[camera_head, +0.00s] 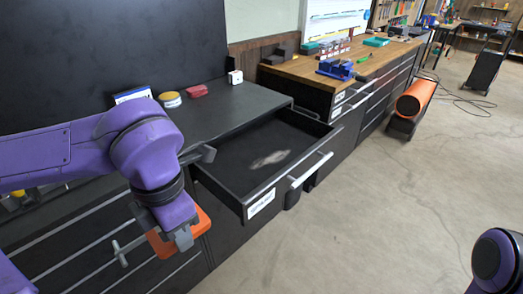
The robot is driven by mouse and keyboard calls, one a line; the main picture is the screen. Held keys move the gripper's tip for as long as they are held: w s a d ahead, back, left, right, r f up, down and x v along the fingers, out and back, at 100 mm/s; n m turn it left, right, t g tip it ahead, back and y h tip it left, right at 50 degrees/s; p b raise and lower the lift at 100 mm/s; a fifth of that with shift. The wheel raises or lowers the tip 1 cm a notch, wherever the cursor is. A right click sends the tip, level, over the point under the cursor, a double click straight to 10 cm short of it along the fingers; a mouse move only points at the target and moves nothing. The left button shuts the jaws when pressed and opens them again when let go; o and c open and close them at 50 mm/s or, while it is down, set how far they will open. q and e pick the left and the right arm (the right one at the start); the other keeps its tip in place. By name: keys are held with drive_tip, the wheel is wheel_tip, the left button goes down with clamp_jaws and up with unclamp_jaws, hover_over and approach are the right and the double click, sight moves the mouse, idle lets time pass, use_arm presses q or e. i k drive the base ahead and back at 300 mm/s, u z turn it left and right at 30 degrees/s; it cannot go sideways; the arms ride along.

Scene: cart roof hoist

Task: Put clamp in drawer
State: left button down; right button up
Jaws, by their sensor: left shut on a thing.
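The orange clamp (203,222) with its grey screw handle is in my left gripper (178,238), at the lower left of the head view. The gripper is shut on it and hides part of its body. The clamp hangs in front of the dark cabinet, to the left of the open drawer (217,190) and apart from its front corner. The drawer is black, pulled out, with a pale bar handle and a white label on its front. A pale greyish patch shows on its floor. My right gripper is out of view; only part of my right arm shows at the lower right.
The dark countertop holds a yellow-lidded round tin (170,99), a red object (196,91) and a small white box (235,77). A wooden workbench (340,64) with a blue vise (335,69) stands beyond. The floor right of the drawer is clear.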

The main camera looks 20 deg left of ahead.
sight(273, 159)
drive_tip(key=z, duration=0.05)
drive_tip(key=i, duration=1.35)
